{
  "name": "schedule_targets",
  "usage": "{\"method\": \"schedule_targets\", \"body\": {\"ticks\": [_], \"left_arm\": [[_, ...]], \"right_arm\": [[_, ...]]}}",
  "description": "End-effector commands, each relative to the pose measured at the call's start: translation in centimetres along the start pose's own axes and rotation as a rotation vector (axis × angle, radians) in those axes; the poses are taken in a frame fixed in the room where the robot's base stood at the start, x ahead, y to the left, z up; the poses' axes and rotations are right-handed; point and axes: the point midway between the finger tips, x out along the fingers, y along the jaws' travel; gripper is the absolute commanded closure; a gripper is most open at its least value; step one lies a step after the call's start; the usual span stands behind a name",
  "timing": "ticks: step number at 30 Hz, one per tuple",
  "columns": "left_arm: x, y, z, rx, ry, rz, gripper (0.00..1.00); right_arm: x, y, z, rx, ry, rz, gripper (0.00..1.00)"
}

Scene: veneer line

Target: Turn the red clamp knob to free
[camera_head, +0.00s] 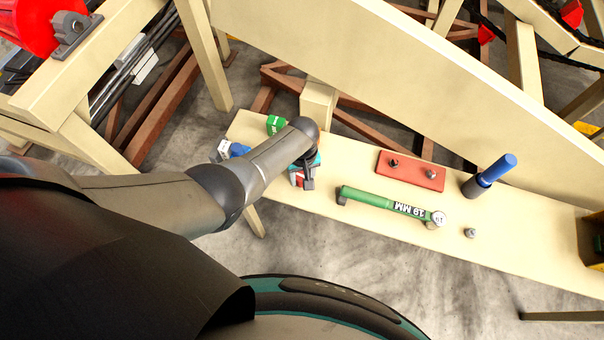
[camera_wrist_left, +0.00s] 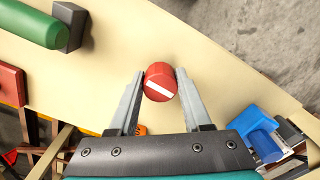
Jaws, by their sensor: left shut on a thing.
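The red clamp knob (camera_wrist_left: 160,82) is round with a white stripe on its top. In the left wrist view it sits between the two fingers of my left gripper (camera_wrist_left: 160,88), which are shut on its sides. The stripe runs across from finger to finger, sloping slightly down to the right. In the head view my left gripper (camera_head: 305,178) is over the left part of the bench, and mostly hides the knob. My right gripper is not in view.
On the pale bench (camera_head: 350,165) lie a green 19 MM wrench (camera_head: 370,198), a red plate with studs (camera_head: 410,172), a blue-handled tool (camera_head: 498,168) and a small nut (camera_head: 470,232). A blue item (camera_head: 236,150) and a green item (camera_head: 277,124) are at the left end.

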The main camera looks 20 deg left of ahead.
Motion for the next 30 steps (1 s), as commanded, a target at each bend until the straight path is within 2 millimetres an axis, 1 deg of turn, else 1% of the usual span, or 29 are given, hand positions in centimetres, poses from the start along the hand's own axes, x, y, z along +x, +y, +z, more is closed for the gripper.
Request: {"method": "schedule_targets", "body": {"ticks": [9, 23, 24, 30], "left_arm": [[-0.01, 0.05, -0.02, -0.095, 0.001, 0.000, 1.00], [-0.01, 0.03, -0.10, -0.111, 0.002, 0.001, 1.00], [-0.02, 0.03, -0.10, -0.111, 0.002, 0.001, 0.50], [-0.02, 0.03, -0.09, -0.109, 0.002, 0.001, 0.28]], "right_arm": [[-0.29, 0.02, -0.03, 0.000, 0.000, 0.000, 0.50], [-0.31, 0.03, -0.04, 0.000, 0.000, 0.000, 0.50], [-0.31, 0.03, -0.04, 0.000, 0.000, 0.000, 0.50], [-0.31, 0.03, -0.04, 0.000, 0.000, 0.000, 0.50]]}}
